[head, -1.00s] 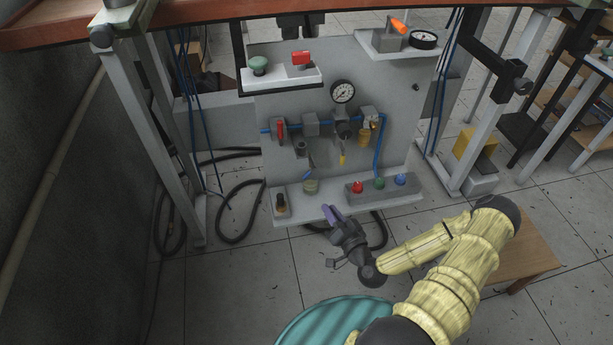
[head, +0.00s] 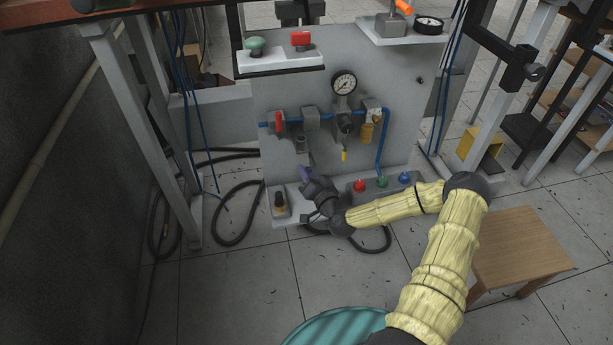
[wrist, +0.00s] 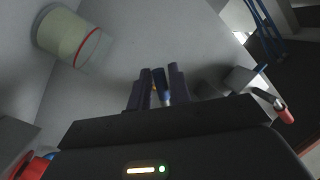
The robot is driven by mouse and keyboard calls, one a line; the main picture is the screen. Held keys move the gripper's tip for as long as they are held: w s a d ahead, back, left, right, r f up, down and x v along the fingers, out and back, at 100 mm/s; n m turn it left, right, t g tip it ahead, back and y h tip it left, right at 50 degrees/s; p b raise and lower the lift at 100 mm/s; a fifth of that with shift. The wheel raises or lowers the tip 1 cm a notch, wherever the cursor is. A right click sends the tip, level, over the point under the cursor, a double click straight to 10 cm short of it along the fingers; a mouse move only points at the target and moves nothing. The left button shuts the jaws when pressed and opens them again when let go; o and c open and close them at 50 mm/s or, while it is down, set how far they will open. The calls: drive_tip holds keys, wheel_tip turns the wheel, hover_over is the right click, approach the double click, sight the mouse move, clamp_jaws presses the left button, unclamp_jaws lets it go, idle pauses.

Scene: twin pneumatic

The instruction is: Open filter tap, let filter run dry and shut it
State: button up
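The grey filter (head: 301,144) hangs from the blue air line on the upright panel (head: 400,105). My gripper (head: 306,174) is just below it, pointing up and left at the panel, and hides the space above the shelf there. In the wrist view, my gripper (wrist: 158,72) has its two dark fingers apart. A narrow blue piece (wrist: 160,84), probably the filter tap, shows between them, near the right finger; I cannot tell whether they touch. A clear cup (wrist: 70,38) with a red line and pale contents is at the upper left; my gripper hides it in the head view.
A red-handled valve (head: 278,122) is left of the filter; a gauge (head: 344,83) and yellow-tipped unit (head: 344,155) are right. Red, green and blue buttons (head: 382,182) sit close to my arm. A black switch (head: 279,203) is left. Hoses and a stool (head: 520,250) are below.

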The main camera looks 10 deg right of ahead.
drive_tip(key=shift+w, duration=0.15)
clamp_jaws()
drive_tip(key=shift+a+r+m, duration=0.1)
drive_tip(key=shift+r+m, duration=0.05)
drive_tip(key=shift+m, duration=0.25)
drive_tip(key=m, duration=0.1)
drive_tip(key=m+t+p, duration=0.1)
drive_tip(key=r+m, duration=0.1)
drive_tip(key=m, duration=0.1)
drive_tip(key=shift+a, duration=0.35)
drive_tip(key=m, duration=0.3)
drive_tip(key=r+m+t+h+p, duration=0.1)
drive_tip(key=m, duration=0.2)
drive_tip(key=shift+a+r+t, duration=0.15)
drive_tip(key=shift+r+t, duration=0.05)
drive_tip(key=shift+t, duration=0.1)
